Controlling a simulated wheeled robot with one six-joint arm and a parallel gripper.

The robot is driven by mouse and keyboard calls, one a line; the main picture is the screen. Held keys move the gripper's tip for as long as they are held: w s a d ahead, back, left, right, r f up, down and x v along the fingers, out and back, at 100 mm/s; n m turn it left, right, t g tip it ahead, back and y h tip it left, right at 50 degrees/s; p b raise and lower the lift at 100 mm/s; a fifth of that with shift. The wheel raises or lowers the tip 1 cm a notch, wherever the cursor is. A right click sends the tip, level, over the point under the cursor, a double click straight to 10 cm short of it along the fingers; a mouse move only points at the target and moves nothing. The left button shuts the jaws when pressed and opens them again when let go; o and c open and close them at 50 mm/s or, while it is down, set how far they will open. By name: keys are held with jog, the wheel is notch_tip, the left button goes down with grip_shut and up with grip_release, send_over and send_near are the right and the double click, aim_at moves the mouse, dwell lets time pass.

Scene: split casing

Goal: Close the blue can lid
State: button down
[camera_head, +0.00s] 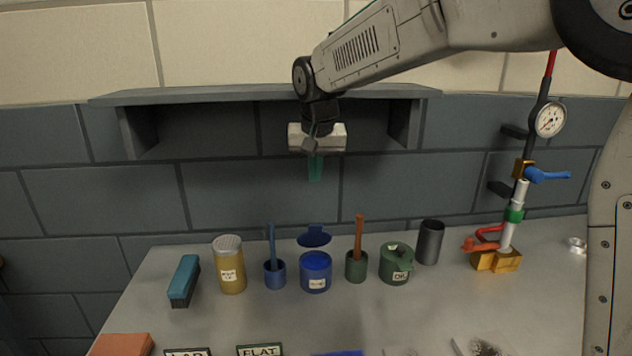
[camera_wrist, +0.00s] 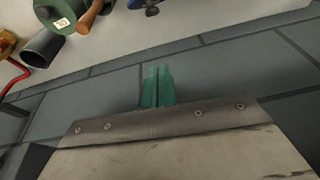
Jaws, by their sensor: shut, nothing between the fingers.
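The blue can (camera_head: 315,273) stands on the table with a white label on its front. Its blue lid (camera_head: 314,236) is raised open at the back of the can, tilted up toward the wall. My gripper (camera_head: 315,168), with green fingers, is above and behind the can, in front of the wall below the shelf. The fingers are shut and empty, apart from the lid. In the wrist view the shut green fingers (camera_wrist: 157,88) show against the grey wall. A small blue part shows at the top edge there; I cannot tell which object it is.
Left of the can are a blue cup with a blue handle (camera_head: 274,272), a yellow shaker (camera_head: 229,265) and a teal brush (camera_head: 184,280). Right are a green cup with an orange handle (camera_head: 356,265), a green lidded can (camera_head: 396,264) and a dark cylinder (camera_head: 429,242). A shelf (camera_head: 240,95) overhangs.

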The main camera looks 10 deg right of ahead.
aim_at(314, 232)
jog(key=shift+s+a+f, duration=0.1)
jog(key=shift+s+f, duration=0.1)
jog(key=shift+f, duration=1.4)
jog(key=shift+s+d+f, duration=0.1)
jog(key=shift+s+f, duration=0.1)
jog(key=shift+f, duration=1.45)
jog(key=shift+s+a+f, duration=0.1)
jog(key=shift+s+f, duration=0.1)
jog(key=shift+f, duration=1.4)
jog(key=shift+a, duration=0.1)
jog(key=shift+s+t, duration=0.2)
jog(key=shift+t, duration=0.1)
jog(key=shift+s, duration=0.1)
